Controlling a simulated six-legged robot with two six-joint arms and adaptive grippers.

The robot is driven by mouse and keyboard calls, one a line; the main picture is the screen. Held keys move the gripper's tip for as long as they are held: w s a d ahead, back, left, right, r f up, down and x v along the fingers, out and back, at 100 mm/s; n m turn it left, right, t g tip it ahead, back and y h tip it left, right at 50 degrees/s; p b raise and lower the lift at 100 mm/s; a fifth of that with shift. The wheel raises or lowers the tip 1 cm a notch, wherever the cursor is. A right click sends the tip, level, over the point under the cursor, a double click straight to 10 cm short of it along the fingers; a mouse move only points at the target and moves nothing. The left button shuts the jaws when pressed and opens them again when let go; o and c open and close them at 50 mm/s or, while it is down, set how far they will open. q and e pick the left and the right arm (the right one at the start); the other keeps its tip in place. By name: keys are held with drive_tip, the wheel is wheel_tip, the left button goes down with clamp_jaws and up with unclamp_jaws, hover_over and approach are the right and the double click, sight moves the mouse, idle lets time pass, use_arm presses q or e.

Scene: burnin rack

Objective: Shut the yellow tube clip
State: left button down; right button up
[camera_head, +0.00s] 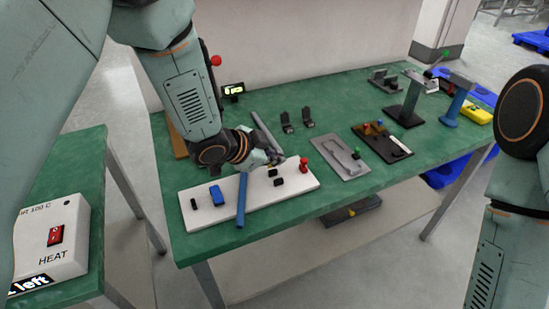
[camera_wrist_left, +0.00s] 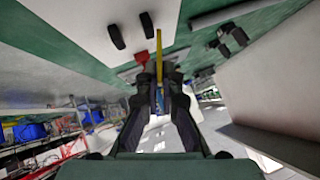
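A white board (camera_head: 257,198) lies near the front left of the green table. My left gripper (camera_head: 277,158) is low over its right half, and its wrist hides part of the board. In the left wrist view a narrow yellow strip (camera_wrist_left: 159,50), probably part of the yellow clip, runs between my left gripper's fingertips (camera_wrist_left: 160,72). A gap shows between the fingers, and the strip looks narrower than the gap. Contact cannot be told. In the head view the clip is mostly hidden by the gripper. My right gripper is out of view.

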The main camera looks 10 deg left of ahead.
use_arm(q)
drive_tip(key=c, duration=1.5)
unclamp_jaws()
drive_tip(key=shift+c, duration=0.2)
drive_tip(key=shift+r, duration=0.1)
drive_tip(key=v, duration=1.2)
